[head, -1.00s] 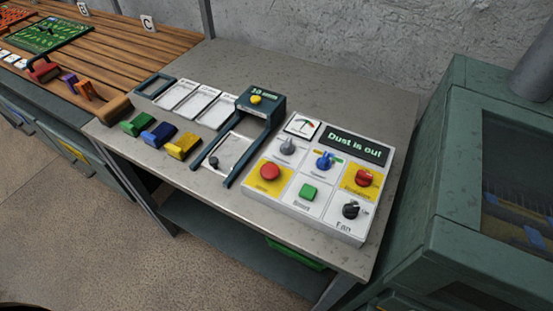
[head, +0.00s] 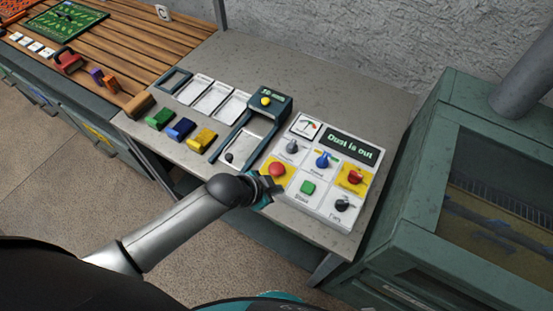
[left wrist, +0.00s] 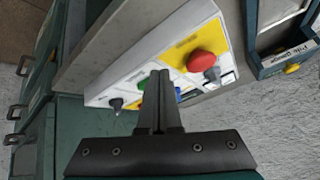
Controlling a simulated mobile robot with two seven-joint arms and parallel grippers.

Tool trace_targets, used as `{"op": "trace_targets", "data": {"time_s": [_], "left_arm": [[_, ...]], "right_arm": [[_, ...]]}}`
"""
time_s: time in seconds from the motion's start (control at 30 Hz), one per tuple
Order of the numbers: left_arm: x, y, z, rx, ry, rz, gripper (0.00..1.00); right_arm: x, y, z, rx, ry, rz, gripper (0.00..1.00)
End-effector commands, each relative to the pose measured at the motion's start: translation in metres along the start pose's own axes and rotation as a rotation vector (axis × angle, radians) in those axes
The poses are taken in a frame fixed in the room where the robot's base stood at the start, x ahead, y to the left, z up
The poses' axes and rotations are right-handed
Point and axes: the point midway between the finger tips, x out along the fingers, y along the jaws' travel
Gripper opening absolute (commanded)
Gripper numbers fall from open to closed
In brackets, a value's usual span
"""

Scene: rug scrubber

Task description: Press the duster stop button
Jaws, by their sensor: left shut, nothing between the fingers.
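The control panel (head: 324,214) is a white box on the grey table with a dark display (head: 350,147) reading "Dust is out". A round red button (head: 277,169) on a yellow square is at its left; it also shows in the left wrist view (left wrist: 201,60). A second red control (head: 355,177) sits on a yellow square at the right. Their small labels are unreadable, so I cannot tell which is the duster stop. My left gripper (head: 268,188) is shut and empty at the panel's front left, just below the left red button; its fingertips also show in the wrist view (left wrist: 160,76).
The panel also has a green button (head: 307,187), a blue knob (head: 323,160), a grey knob (head: 292,147) and a black knob (head: 342,204). A dark frame with a yellow button (head: 265,100) stands to the left. A green cabinet (head: 430,205) stands close on the right.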

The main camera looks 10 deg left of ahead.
Motion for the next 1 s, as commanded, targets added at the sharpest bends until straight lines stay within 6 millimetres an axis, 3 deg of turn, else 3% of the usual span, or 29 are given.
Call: {"op": "trace_targets", "data": {"time_s": [0.1, 0.3, 0.6, 1.0], "left_arm": [[-0.015, -0.024, -0.033, 0.173, 0.067, 0.005, 0.0], [-0.037, -0.058, -0.062, 0.402, 0.137, 0.004, 0.0], [-0.056, -0.088, -0.071, 0.548, 0.167, -0.01, 0.0], [-0.056, -0.089, -0.071, 0.557, 0.169, -0.012, 0.0]], "right_arm": [[-0.017, 0.0, -0.002, 0.0, 0.0, 0.0, 0.5], [-0.035, 0.001, -0.003, 0.0, 0.0, 0.0, 0.5], [-0.047, 0.001, -0.005, 0.0, 0.0, 0.0, 0.5], [-0.046, 0.001, -0.005, 0.0, 0.0, 0.0, 0.5]]}}
